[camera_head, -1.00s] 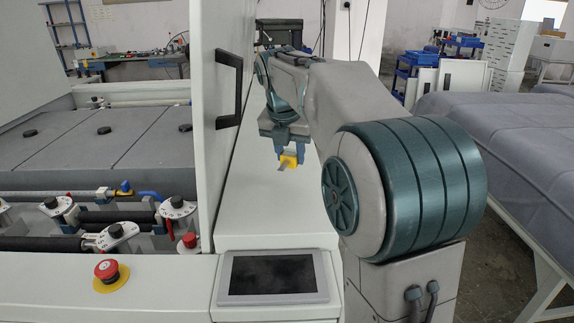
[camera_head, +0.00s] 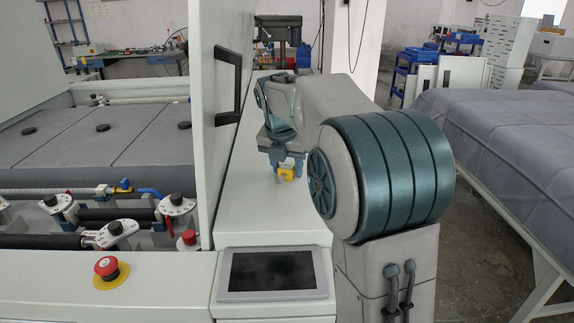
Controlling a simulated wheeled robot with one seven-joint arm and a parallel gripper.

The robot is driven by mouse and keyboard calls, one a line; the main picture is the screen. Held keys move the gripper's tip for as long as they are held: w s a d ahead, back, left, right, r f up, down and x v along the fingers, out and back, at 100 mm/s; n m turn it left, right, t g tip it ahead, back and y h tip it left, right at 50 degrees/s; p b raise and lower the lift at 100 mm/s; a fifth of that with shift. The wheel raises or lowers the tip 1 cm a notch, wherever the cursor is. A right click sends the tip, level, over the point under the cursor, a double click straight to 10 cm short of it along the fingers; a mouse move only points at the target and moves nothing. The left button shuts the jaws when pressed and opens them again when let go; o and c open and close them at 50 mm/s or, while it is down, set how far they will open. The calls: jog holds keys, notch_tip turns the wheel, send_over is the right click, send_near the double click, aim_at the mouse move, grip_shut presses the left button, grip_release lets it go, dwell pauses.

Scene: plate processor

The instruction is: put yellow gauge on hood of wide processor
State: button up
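The yellow gauge (camera_head: 286,174) is a small yellow piece with a grey part below it. It is between the fingertips of my gripper (camera_head: 285,167), which is shut on it. The gripper points down over the white hood (camera_head: 245,205) of the wide processor, on the strip right of the raised panel. The gauge is low over the hood's top; I cannot tell whether it touches it. The far part of the hood is partly hidden behind my arm.
A white upright panel with a black handle (camera_head: 227,87) stands left of the gripper. A dark touch screen (camera_head: 272,272) and a red emergency button (camera_head: 107,268) are at the front. The hood around the gauge is clear. A covered table (camera_head: 500,150) stands at the right.

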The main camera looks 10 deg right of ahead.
jog(key=shift+o, duration=0.6)
jog(key=shift+r, duration=0.1)
jog(key=shift+r, duration=0.25)
jog(key=v, duration=1.1)
jog(key=shift+r+p, duration=0.3)
jog(key=shift+p, duration=0.15)
jog(key=shift+s, duration=0.15)
